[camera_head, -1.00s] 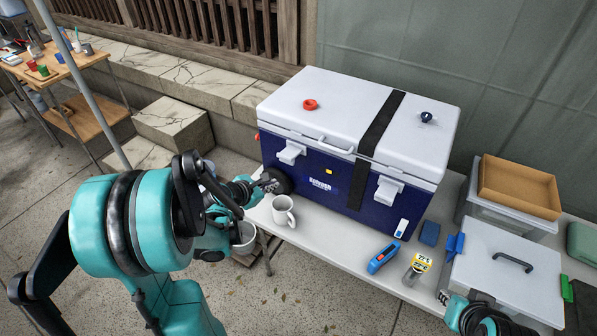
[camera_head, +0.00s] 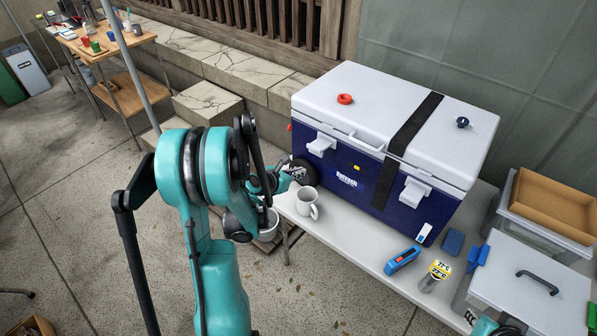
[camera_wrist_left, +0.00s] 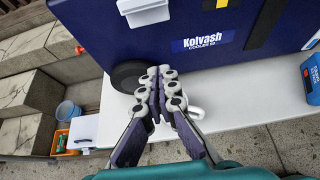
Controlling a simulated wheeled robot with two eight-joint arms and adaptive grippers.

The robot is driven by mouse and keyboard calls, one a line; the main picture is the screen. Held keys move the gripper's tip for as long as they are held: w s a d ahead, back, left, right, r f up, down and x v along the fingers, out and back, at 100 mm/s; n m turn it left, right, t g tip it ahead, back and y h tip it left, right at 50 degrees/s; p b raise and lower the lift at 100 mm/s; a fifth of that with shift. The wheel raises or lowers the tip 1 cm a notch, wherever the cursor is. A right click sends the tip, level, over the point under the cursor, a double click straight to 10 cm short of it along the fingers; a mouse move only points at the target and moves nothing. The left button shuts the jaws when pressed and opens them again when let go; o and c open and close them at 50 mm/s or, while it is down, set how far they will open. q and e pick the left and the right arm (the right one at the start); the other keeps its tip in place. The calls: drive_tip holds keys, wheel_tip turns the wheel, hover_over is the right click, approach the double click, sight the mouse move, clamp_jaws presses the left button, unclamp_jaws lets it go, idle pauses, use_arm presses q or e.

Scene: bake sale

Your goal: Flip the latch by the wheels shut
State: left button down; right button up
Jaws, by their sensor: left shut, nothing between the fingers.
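A dark blue cooler (camera_head: 345,180) with a white lid stands on a pale table. The white latch by the wheels (camera_head: 321,145) sticks out from the left of its front, just under the lid; its lower part shows at the top of the left wrist view (camera_wrist_left: 145,10). A black wheel (camera_head: 305,172) is at the cooler's lower left corner. My left gripper (camera_head: 296,172) is shut and empty, in front of the wheel and below the latch. Its fingers meet in the left wrist view (camera_wrist_left: 160,72). Only a bit of my right gripper (camera_head: 508,330) shows at the bottom edge.
A white mug (camera_head: 306,203) stands close to the left gripper, partly behind the fingers in the wrist view. A second white latch (camera_head: 414,190) is further right.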

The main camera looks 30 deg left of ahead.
sight(319, 147)
use_arm(q)
drive_tip(key=a+b+x, duration=0.1)
drive_tip(key=b+x, duration=0.1)
drive_tip(key=x, duration=0.5)
drive_tip(key=r, duration=0.2)
drive_tip(key=d+r, duration=0.1)
drive_tip(key=r, duration=0.1)
drive_tip(key=shift+w, duration=0.35)
